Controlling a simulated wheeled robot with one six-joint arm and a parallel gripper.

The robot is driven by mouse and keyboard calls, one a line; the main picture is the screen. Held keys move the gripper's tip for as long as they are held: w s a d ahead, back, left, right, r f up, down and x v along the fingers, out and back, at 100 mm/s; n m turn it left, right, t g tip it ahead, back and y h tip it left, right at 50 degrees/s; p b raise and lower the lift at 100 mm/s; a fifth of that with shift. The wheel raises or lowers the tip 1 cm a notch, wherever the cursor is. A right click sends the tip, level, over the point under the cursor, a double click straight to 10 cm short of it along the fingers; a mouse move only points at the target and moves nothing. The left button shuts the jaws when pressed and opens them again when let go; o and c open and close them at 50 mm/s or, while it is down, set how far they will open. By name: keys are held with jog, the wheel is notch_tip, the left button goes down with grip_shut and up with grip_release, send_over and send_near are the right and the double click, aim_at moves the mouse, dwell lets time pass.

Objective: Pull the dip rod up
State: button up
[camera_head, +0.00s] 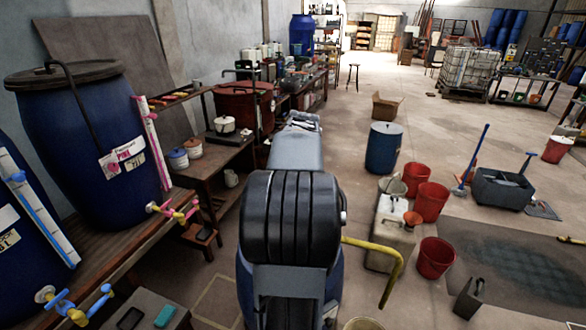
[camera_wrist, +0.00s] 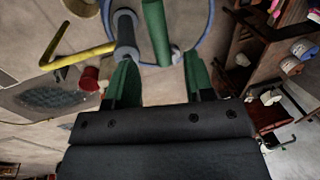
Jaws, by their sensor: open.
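In the wrist view, a green rod (camera_wrist: 156,30) rises over a drum with a blue rim (camera_wrist: 205,35). It looks like the dip rod, though I cannot be sure. My gripper (camera_wrist: 158,72) is open, its two green fingers apart, with the rod's near end above the gap between them. I cannot tell whether they touch. A grey cylinder (camera_wrist: 125,32) stands just left of the rod, close to the left finger. In the head view my arm hides the gripper, the rod and most of the blue drum (camera_head: 245,285).
A yellow bent pipe (camera_head: 387,252) sticks out right of the drum; it also shows in the wrist view (camera_wrist: 75,55). A bench (camera_head: 150,225) with blue vats and taps is at left. Red buckets (camera_head: 437,257) and a pale canister (camera_head: 390,230) stand at right.

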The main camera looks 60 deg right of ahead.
notch_tip(320, 180, up, 7)
jog(key=s, duration=0.1)
jog(key=shift+s+d+r, duration=0.2)
dwell(0.6)
jog(key=w+a+f+n+h+b, duration=0.1)
jog(key=w+a+f+n, duration=0.15)
jog(key=a+f, duration=0.35)
jog(key=w+a+f+n+h, duration=0.1)
jog(key=w+a+f+n, duration=0.2)
jog(key=a, duration=0.5)
jog(key=s+a+f+n+t, duration=0.1)
jog(key=a+n, duration=0.4)
jog(key=a, duration=0.5)
jog(key=s+a+f+n+t+y, duration=0.1)
jog(key=s+a+f+n, duration=0.2)
jog(key=a, duration=0.8)
jog(key=shift+n+t+b, duration=0.3)
jog(key=shift+n+b, duration=0.1)
jog(key=shift+n, duration=0.45)
jog(key=shift+s+d, duration=0.1)
jog(key=shift+c, duration=0.5)
